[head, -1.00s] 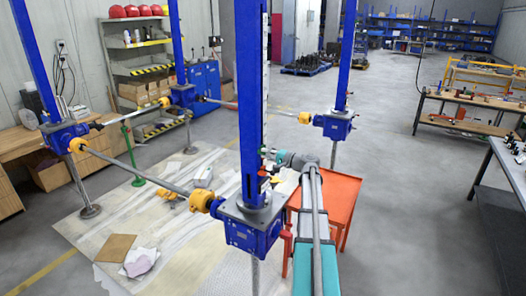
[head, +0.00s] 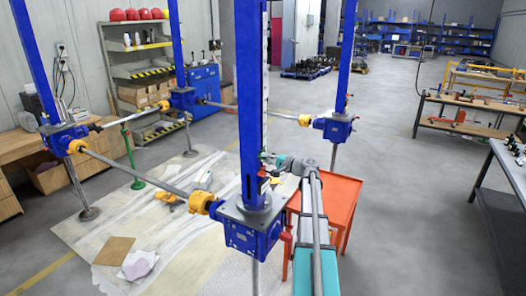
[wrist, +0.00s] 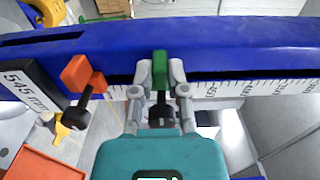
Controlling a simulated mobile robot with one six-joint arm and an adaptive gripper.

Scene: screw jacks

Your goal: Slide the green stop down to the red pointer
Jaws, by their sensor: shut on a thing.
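The green stop (wrist: 160,68) sits on the blue column (wrist: 230,48), which runs across the wrist view. My gripper (wrist: 160,78) is shut on the green stop, one finger on each side, with a dark knob below it between the fingers. The red pointer (wrist: 82,73) with its black knob is to the left along the white scale (wrist: 215,90). A clear stretch of scale separates the pointer from the left finger. In the head view, my gripper (head: 268,157) is at the front column (head: 251,100), just above the small red pointer (head: 265,173).
An orange table (head: 335,190) stands behind my arm. A blue gearbox (head: 252,235) is at the column's foot. The floor to the right is open.

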